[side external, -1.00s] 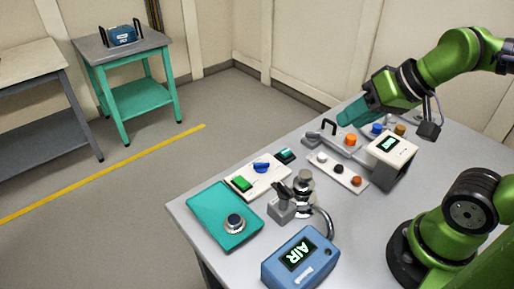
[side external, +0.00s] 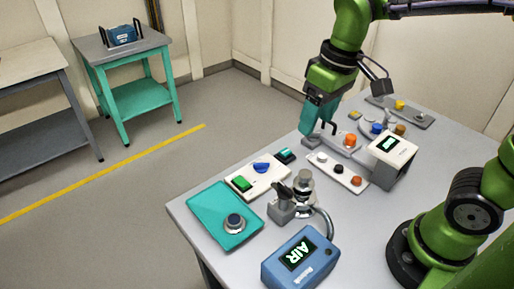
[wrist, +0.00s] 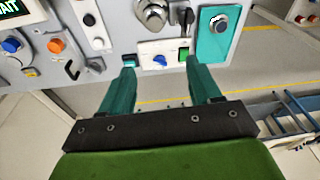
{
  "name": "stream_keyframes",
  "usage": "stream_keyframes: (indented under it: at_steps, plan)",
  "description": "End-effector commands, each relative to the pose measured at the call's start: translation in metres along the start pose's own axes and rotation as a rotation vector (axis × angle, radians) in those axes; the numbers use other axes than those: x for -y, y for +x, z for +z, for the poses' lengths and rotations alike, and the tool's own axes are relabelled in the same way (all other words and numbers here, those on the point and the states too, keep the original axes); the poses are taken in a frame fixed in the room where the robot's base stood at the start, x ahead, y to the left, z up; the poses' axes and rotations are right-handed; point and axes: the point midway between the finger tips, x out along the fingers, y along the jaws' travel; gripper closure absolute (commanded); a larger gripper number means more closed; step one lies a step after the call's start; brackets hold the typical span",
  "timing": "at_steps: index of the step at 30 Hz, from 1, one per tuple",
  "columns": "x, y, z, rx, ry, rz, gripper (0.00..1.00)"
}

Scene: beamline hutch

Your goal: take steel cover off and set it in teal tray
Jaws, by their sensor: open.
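The teal tray (side external: 215,207) lies flat at the table's front left corner. A round steel piece with a dark centre (side external: 234,223) sits on it; both show in the wrist view, the tray (wrist: 214,48) at upper right. A shiny steel rounded part (side external: 305,181) stands by a grey block with a hose; it is cut by the top edge in the wrist view (wrist: 153,12). I cannot tell which steel piece is the cover. My gripper (side external: 311,133) points down by a grey plate with a black handle (side external: 329,128). Its teal fingers (wrist: 160,72) are apart and empty.
A white switch panel (side external: 258,176) lies beside the tray. A blue AIR box (side external: 300,260) stands at the front. A white strip with several knobs (side external: 338,171) and a white box with a green display (side external: 394,146) stand to the right.

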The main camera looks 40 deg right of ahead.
Motion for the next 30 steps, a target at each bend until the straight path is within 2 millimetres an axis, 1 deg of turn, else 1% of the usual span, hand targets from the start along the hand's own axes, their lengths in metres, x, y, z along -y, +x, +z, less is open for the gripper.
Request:
stream_keyframes:
  at_steps: [1,3,6,8,11,21,24,27,30]
  plan:
    - [0.005,-0.001,-0.007,0.058,-0.059,0.019,0.37]
    - [0.007,-0.006,-0.011,0.110,-0.113,0.039,0.37]
    - [0.006,-0.017,-0.009,0.140,-0.148,0.050,0.37]
    - [0.005,-0.015,-0.005,0.157,-0.159,0.050,0.37]
    - [0.005,-0.003,-0.001,0.166,-0.168,0.046,0.37]
    - [0.000,0.068,0.011,0.166,-0.165,0.045,0.37]
    - [-0.001,0.084,0.013,0.165,-0.164,0.045,0.37]
    - [-0.001,0.094,0.014,0.162,-0.165,0.045,0.37]
    - [-0.001,0.099,0.015,0.161,-0.164,0.045,0.37]
